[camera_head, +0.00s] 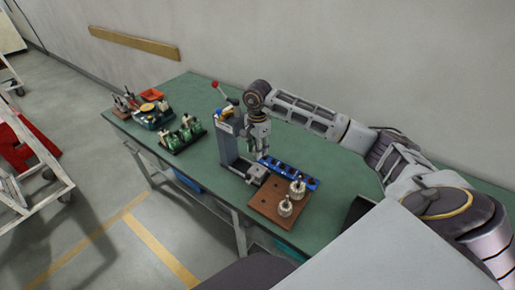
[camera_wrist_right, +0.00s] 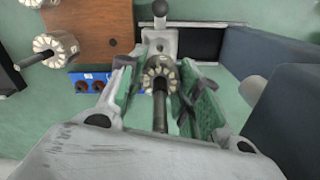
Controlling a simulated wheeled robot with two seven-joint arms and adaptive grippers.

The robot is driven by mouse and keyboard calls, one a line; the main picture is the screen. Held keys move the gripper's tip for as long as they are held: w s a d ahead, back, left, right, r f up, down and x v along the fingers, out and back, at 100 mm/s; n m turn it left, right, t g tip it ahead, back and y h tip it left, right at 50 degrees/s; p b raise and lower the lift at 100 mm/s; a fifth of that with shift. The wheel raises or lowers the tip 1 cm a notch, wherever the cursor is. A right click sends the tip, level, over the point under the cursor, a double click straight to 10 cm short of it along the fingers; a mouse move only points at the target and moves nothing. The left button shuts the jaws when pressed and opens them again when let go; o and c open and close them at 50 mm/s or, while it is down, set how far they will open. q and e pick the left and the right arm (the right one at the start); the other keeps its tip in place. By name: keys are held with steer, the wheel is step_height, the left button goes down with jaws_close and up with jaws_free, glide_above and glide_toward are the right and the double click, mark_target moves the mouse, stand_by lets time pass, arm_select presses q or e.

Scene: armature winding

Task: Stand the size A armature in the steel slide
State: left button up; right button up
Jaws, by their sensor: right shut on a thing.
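My right gripper (camera_head: 260,138) hangs by the front of the press in the head view. In the right wrist view its green-padded fingers (camera_wrist_right: 160,88) are closed around an armature (camera_wrist_right: 160,72), with a pale segmented ring and a dark shaft pointing toward the camera. The steel slide (camera_head: 256,172) sits low at the press, below the gripper. In the wrist view a grey part with a ball knob, apparently the slide (camera_wrist_right: 158,36), lies just beyond the armature. I cannot tell whether they touch. My left gripper is not in view.
A brown board (camera_head: 264,205) carries two other armatures (camera_head: 285,207). A blue tray with dark sockets (camera_head: 290,172) lies beside it. The press column (camera_head: 228,146) stands close to the gripper. A dark tray with green parts (camera_head: 183,137) is farther left. Bare table lies behind the press.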

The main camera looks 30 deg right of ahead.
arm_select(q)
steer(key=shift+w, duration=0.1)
arm_select(e)
steer(key=shift+f, duration=0.1)
steer(key=shift+f+b, duration=0.4)
steer(key=shift+f, duration=0.3)
steer(key=shift+f+b, duration=0.45)
steer(key=shift+f, duration=1)
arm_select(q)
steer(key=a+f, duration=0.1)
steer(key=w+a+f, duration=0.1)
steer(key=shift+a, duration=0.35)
arm_select(e)
steer(key=shift+r, duration=0.1)
arm_select(q)
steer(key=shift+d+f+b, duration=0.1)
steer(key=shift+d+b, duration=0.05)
steer(key=shift+b, duration=0.15)
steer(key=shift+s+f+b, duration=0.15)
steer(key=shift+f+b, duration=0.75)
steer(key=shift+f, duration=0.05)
arm_select(e)
steer(key=shift+f, duration=1.4)
steer(key=o, duration=1.2)
